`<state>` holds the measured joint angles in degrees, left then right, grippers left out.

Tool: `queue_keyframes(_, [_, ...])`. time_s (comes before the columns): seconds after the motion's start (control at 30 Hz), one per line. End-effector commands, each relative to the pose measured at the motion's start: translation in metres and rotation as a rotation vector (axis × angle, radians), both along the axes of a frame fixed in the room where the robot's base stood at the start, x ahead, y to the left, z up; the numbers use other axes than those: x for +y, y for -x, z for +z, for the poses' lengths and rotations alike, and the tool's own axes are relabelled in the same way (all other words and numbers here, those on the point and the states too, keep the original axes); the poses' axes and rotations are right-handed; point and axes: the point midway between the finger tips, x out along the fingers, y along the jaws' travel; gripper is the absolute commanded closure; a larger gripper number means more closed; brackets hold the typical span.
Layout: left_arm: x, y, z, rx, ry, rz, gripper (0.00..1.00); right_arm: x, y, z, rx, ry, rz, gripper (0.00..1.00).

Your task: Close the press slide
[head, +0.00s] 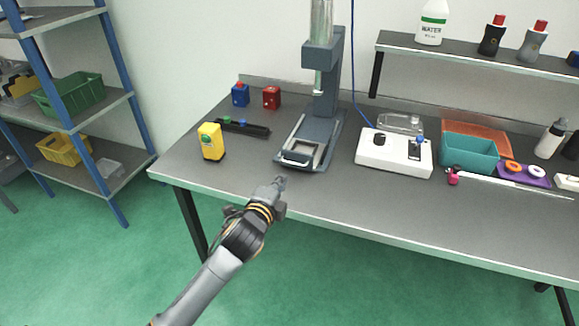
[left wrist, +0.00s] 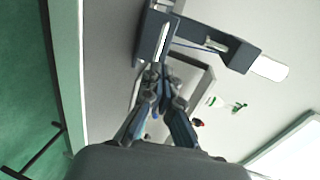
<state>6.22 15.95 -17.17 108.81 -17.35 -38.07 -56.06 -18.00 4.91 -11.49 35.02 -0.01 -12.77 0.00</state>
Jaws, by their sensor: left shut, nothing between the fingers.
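The grey press (head: 322,95) stands on the workbench, its column rising at the back of its base. Its slide (head: 305,146) lies in the base, with a pale handle (head: 296,158) at the front end. I cannot tell how far out the slide is. My left gripper (head: 279,181) is shut and empty, just in front of the handle and near the bench's front edge. In the left wrist view its fingers (left wrist: 163,78) are together, close to dark grey press parts. Whether they touch is unclear. My right gripper is in neither view.
Left of the press are a yellow box (head: 211,141), a black rail (head: 243,128), a blue box (head: 240,95) and a red box (head: 271,97). A white device (head: 393,156) and a teal bin (head: 469,154) stand to the right. The bench front (head: 350,205) is clear.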

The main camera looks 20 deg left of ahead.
Motion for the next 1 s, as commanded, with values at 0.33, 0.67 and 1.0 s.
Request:
queue_keyframes(0.33, [-0.001,-0.06,-0.012,0.001,0.003,0.001,1.0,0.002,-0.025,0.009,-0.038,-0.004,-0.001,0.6])
queue_keyframes(0.67, [-0.001,-0.075,-0.017,0.0,0.002,0.0,1.0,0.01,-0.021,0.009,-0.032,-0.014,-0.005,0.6])
queue_keyframes(1.0, [-0.001,-0.08,-0.018,0.0,0.002,-0.001,1.0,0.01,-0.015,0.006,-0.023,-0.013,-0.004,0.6])
